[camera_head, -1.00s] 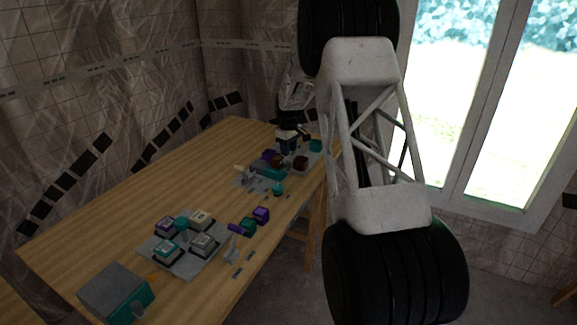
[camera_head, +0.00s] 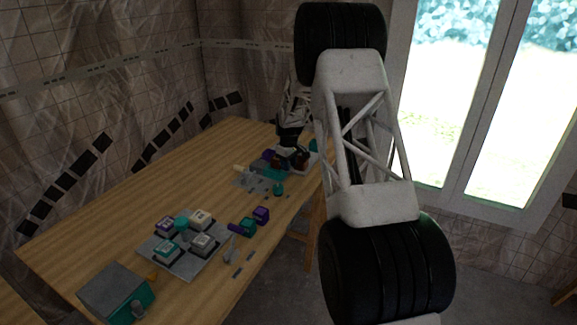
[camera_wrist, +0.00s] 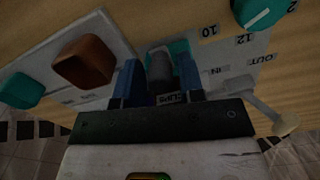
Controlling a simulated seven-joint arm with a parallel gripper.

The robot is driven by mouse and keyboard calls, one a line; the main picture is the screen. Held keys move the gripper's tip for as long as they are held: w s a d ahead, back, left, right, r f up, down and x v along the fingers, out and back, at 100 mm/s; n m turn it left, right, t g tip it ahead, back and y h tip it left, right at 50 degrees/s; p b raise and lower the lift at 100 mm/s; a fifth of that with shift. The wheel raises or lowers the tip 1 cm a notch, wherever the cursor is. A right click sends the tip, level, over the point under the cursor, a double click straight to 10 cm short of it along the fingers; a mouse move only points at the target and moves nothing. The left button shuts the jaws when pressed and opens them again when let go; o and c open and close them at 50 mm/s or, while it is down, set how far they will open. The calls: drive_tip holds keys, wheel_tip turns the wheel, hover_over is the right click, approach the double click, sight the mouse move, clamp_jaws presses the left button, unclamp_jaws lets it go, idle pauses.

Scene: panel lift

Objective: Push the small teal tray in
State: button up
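A small teal tray part with a grey handle (camera_wrist: 160,68) shows between my fingers in the wrist view, above a "CUPS" label. The labels "IN" and "OUT" are printed on the pale panel to its right. In the head view a flat teal piece (camera_head: 268,173) lies on the far panel, just below my gripper (camera_head: 290,148). My gripper (camera_wrist: 160,85) has its two blue fingers apart, one on each side of the handle. I cannot tell whether they press on it.
On the wooden table (camera_head: 130,215) stand a grey panel with several switches (camera_head: 182,262) and a grey box with a teal front (camera_head: 115,290).

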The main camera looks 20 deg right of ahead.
sight(268, 166)
drive_tip(key=shift+f, duration=0.3)
clamp_jaws()
drive_tip(key=w+a, duration=0.6)
drive_tip(key=shift+w+a+r, duration=0.15)
drive_tip(key=shift+w+a, duration=0.2)
unclamp_jaws()
wheel_tip(268, 166, up, 8)
drive_tip(key=shift+f, duration=0.2)
idle(0.5)
